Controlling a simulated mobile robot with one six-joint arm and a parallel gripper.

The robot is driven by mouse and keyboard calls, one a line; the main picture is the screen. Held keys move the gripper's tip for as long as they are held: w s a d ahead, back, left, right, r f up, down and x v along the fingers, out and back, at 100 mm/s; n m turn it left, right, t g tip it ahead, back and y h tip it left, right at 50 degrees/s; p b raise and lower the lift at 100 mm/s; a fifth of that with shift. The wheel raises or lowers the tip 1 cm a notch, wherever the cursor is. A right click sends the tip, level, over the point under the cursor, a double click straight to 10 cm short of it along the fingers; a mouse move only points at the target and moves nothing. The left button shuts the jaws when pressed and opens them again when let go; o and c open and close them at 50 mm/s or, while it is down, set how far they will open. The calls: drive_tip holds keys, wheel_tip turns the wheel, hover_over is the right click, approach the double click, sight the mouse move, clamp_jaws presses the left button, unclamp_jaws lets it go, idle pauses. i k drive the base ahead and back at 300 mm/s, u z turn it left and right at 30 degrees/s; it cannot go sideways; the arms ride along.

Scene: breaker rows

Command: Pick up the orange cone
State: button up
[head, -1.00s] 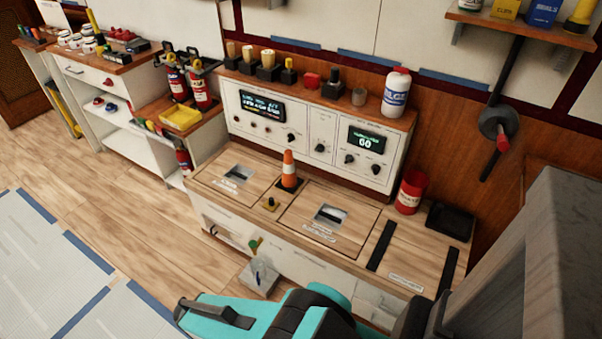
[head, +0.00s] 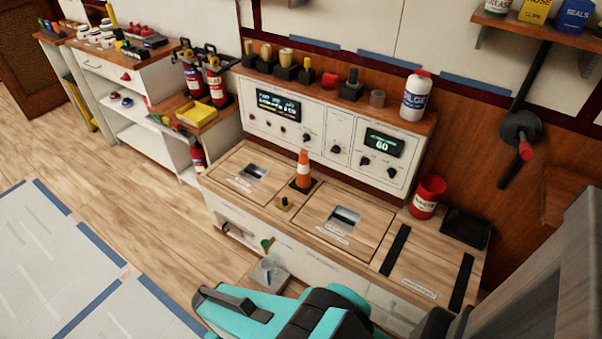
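The orange cone (head: 303,169) has a white band and a dark square base. It stands upright on the wooden counter (head: 383,258), between two inset panels and in front of the white control panel. My teal and black arm shows at the bottom of the head view, in front of the counter and apart from the cone. I cannot make out the fingertips of my gripper, so its opening is not shown.
A red bucket (head: 427,196) and black tray (head: 466,228) are at the counter's right. The white control panel (head: 336,147) rises behind. A grey pillar fills the lower right. Open wooden floor (head: 100,155) lies to the left.

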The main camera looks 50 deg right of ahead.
sight(303, 182)
drive_tip(key=u, duration=0.05)
drive_tip(key=i, duration=0.95)
drive_tip(key=z, duration=0.05)
